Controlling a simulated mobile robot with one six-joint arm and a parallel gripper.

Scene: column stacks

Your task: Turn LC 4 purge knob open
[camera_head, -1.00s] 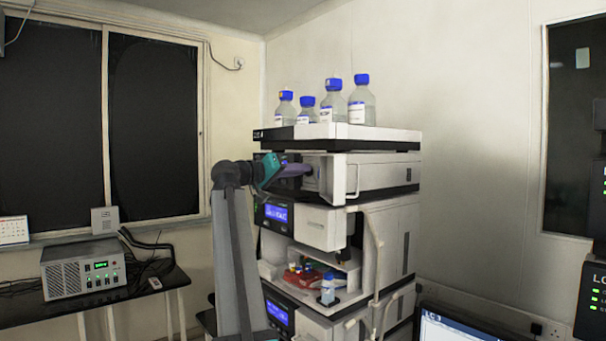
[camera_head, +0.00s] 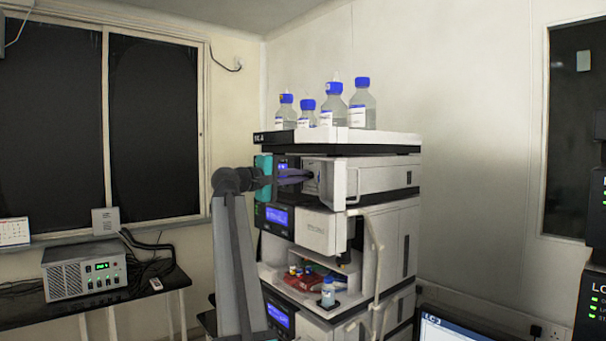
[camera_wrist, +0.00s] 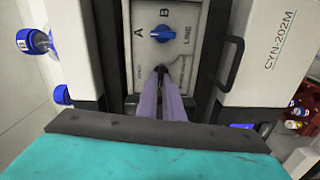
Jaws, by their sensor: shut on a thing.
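The LC 4 column stack (camera_head: 385,178) stands in the middle of the head view, its top tray labelled on the front. In the wrist view, the pump panel (camera_wrist: 190,60) has a blue selector knob (camera_wrist: 162,34) marked A, B and LINE. Below it is a small dark knob (camera_wrist: 161,69), mostly hidden by my fingertips. My gripper (camera_wrist: 163,80) is shut on this dark knob, with its purple fingers pointing straight into the panel. In the head view, my gripper (camera_head: 308,175) reaches the upper module from the left, and the knob itself is hidden.
Several blue-capped bottles (camera_head: 362,103) stand on the top tray (camera_head: 395,139). A white open door (camera_head: 338,184) with a handle is close right of the fingers. Lower modules (camera_head: 318,228) and a vial shelf are below. A bench with a grey box (camera_head: 84,270) is at left.

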